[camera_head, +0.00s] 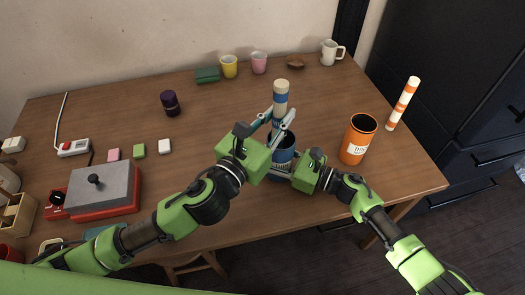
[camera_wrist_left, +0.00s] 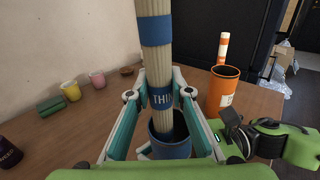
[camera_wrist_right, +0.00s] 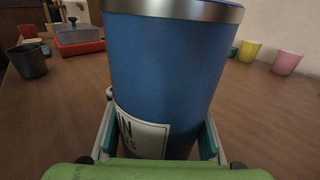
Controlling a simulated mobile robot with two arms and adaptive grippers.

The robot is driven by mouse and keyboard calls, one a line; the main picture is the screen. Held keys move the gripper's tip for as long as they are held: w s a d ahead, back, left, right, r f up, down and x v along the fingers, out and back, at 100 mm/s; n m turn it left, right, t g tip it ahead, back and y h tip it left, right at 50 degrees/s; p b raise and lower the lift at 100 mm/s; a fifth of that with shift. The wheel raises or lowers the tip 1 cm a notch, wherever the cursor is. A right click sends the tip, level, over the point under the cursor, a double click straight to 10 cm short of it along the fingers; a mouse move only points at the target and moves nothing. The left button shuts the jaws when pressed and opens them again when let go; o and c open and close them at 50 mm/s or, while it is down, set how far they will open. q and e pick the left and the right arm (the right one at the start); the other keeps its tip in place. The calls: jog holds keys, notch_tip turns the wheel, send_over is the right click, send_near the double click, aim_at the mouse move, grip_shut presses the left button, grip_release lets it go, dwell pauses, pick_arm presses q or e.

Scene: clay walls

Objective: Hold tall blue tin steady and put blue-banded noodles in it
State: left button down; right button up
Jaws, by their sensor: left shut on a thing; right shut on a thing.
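The blue-banded noodles (camera_head: 281,100) are a pale upright bundle with blue bands. My left gripper (camera_head: 281,118) is shut on them around the lower band, marked "THIN" in the left wrist view (camera_wrist_left: 161,97). The tall blue tin (camera_head: 284,152) stands upright on the table directly below. The bundle's lower end is over the tin's dark mouth in the left wrist view (camera_wrist_left: 168,146); I cannot tell whether it has passed the rim. My right gripper (camera_head: 290,174) is shut around the tin's side. The tin fills the right wrist view (camera_wrist_right: 165,75), with its metal rim and a white label showing.
An orange tin (camera_head: 357,140) stands to the right, with an orange-banded bundle (camera_head: 403,103) beyond it. A purple-black jar (camera_head: 170,103) and red-based grey box (camera_head: 103,190) are left.

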pick_arm(q)
jog(key=c, duration=1.8)
grip_release()
jog(key=shift+o, duration=0.2)
jog(key=v, duration=1.2)
jog(key=shift+r, duration=0.1)
pick_arm(e)
jog(key=o, duration=1.6)
